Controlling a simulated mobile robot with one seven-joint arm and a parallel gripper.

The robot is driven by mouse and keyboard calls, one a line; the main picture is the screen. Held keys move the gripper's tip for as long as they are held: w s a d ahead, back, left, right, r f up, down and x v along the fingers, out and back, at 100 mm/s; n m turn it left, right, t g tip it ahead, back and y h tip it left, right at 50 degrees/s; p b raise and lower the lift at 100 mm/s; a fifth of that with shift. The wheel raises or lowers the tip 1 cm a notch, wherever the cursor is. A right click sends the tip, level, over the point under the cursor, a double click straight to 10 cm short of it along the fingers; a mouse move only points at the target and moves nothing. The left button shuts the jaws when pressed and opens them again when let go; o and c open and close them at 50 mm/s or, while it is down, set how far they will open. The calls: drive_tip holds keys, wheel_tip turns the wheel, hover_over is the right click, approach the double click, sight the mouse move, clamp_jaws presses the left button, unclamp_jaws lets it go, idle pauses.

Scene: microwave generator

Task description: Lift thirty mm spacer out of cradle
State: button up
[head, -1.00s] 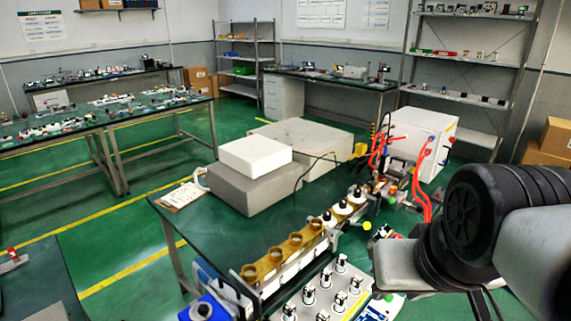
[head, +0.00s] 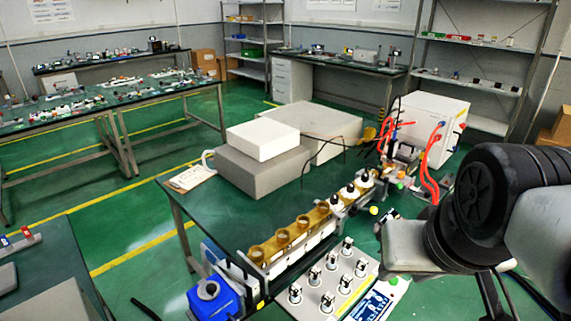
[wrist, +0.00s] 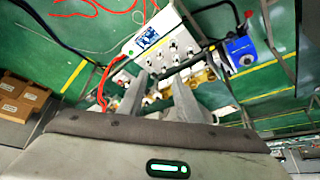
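I cannot make out for sure which thing is the thirty mm spacer or its cradle. A grey holder (head: 33,243) with small red and blue pieces lies on the dark table at the left edge of the head view. On the middle table stands a row of amber cups (head: 282,237) in a pale rack, with black-and-white pieces (head: 349,192) further along. My gripper (wrist: 158,84) shows in the wrist view with its two grey fingers apart and nothing seen between them. It is not seen in the head view, where my arm fills the right side.
A pale panel (head: 339,286) with several black-and-white posts stands in front of the cups. A blue box (head: 213,297) is at the table's near end. Stacked grey and white blocks (head: 262,176) and a white cabinet (head: 432,128) with red hoses stand behind. Green floor is clear at left.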

sight(235, 261)
drive_tip(key=shift+o, duration=0.4)
